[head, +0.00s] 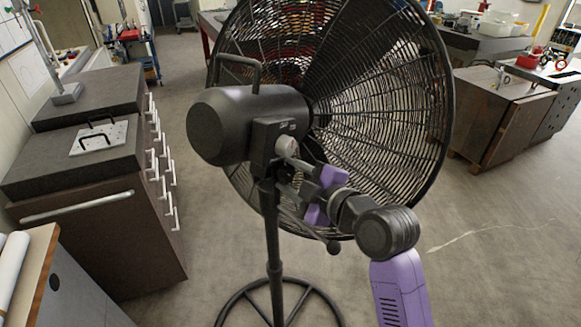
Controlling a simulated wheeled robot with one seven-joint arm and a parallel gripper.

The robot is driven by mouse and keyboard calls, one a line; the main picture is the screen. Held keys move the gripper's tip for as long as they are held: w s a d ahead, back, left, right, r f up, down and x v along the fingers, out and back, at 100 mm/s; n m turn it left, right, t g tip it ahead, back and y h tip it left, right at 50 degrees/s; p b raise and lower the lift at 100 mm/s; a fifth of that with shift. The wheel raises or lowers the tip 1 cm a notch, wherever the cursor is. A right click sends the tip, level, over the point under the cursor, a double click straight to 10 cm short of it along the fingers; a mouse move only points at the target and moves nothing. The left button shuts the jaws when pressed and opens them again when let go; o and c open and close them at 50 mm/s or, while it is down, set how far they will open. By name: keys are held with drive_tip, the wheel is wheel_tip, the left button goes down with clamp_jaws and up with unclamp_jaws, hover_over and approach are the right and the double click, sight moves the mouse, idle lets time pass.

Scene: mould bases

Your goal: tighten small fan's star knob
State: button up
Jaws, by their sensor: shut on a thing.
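The fan (250,105) stands upright in the middle of the head view, with a black motor housing, a round wire cage and a pole on a ring base. Its knob (284,146) is a small light-grey piece on the side of the bracket below the motor, partly covered by the fingers. My gripper (291,158), with purple and dark parts, reaches in from the lower right. Its fingers are shut on the knob. The knob's star shape and its exact seat in the bracket are too small and covered to make out.
A dark drawer cabinet (105,215) with light handles stands at the left. A wooden cabinet (495,110) stands at the right. The floor at the lower right is clear.

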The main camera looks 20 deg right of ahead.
drive_tip(key=m+p, duration=0.1)
drive_tip(key=m+g, duration=0.1)
drive_tip(key=shift+d+r+m+g+y+p, duration=0.1)
drive_tip(key=shift+d+m+g+y+p, duration=0.1)
drive_tip(key=shift+m+g+y+p, duration=0.15)
drive_tip(key=shift+w+m+g+y, duration=0.1)
drive_tip(key=shift+m+g+y, duration=0.6)
drive_tip(key=shift+m, duration=0.85)
drive_tip(key=shift+y, duration=0.25)
drive_tip(key=o, duration=1.4)
drive_tip(key=shift+d+r, duration=0.1)
drive_tip(key=shift+d, duration=0.05)
